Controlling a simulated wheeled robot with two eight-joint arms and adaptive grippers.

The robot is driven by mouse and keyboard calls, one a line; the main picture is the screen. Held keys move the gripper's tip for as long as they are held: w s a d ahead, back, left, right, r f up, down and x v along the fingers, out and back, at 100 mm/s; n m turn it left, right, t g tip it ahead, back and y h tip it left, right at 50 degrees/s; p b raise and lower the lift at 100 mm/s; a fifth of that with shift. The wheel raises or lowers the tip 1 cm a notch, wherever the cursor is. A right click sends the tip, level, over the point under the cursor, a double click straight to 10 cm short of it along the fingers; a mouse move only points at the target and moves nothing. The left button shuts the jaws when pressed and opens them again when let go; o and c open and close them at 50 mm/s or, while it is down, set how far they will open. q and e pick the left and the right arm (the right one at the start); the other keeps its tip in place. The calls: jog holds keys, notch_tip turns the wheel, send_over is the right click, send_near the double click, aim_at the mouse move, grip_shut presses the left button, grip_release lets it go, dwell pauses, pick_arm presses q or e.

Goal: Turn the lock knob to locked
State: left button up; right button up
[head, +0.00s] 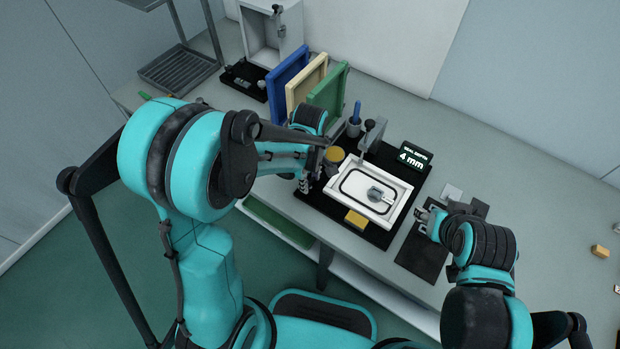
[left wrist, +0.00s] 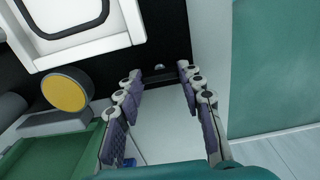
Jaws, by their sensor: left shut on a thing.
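My left gripper (head: 306,182) reaches down at the left edge of the black base, beside the white framed panel (head: 345,207). In the left wrist view its fingers (left wrist: 160,75) stand apart with a dark bar (left wrist: 160,78) between their tips, low on the black base. This bar seems to be the lock knob; its turn position cannot be read, and in the head view the fingers hide it. My right gripper (head: 427,217) hangs right of the panel, its fingers apart and nothing visible between them.
Blue (head: 287,80), cream (head: 305,82) and green (head: 328,92) boards stand behind. A "4 mm" display (head: 414,157) is at the right.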

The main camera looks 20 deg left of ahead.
pick_arm(q)
jog(key=shift+m, duration=0.3)
jog(key=m, duration=1.3)
jog(key=shift+b, duration=0.35)
jog(key=shift+m, duration=2)
jog(key=o, duration=1.2)
jog(key=shift+c, duration=0.2)
